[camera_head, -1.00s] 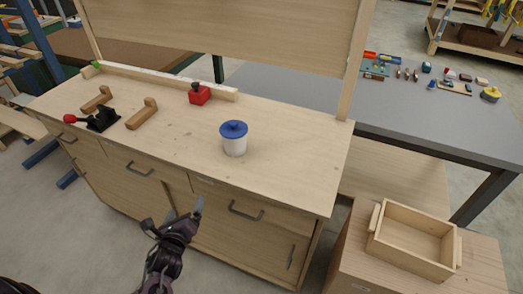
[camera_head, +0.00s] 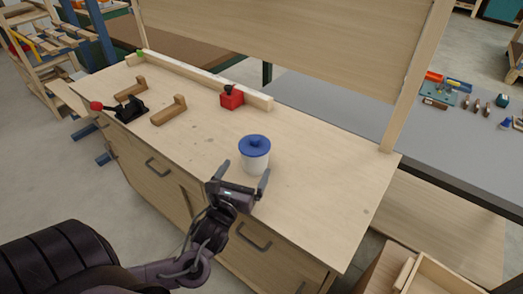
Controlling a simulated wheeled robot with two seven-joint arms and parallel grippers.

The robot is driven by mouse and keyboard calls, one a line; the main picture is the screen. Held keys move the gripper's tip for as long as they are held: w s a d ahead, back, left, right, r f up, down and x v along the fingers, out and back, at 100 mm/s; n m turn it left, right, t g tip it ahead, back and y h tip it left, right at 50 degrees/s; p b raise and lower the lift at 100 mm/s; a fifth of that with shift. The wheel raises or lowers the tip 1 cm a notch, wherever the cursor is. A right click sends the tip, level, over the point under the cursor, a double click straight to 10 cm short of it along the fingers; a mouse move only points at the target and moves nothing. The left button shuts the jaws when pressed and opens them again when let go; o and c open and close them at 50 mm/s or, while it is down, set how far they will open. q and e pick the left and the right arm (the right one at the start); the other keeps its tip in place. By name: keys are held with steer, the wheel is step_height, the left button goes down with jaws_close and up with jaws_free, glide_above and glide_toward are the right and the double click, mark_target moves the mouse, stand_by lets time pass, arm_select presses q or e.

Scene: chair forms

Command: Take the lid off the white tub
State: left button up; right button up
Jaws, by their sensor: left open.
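The white tub (camera_head: 255,165) stands upright on the wooden workbench (camera_head: 310,190). Its blue lid (camera_head: 254,145) with a round knob sits on top of it. My left gripper (camera_head: 243,174) is open, with its two fingers apart and pointing toward the tub from the front. One finger shows to the left of the tub and the other near its lower right. I cannot tell whether either finger touches the tub. No right gripper shows.
A red block with a black knob (camera_head: 231,97) stands behind the tub by a wooden rail. Wooden brackets (camera_head: 168,111) and a black clamp with a red handle (camera_head: 126,108) lie at the left. The bench right of the tub is clear. A wooden box (camera_head: 440,278) is at lower right.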

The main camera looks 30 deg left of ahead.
mark_target(256, 152)
arm_select(q)
steer(key=p+x, duration=0.1)
steer(key=x, duration=0.6)
steer(key=shift+d+r, duration=0.15)
steer(key=shift+w, duration=0.45)
steer(key=c, duration=1)
steer(key=shift+c, duration=0.2)
step_height(256, 152, up, 20)
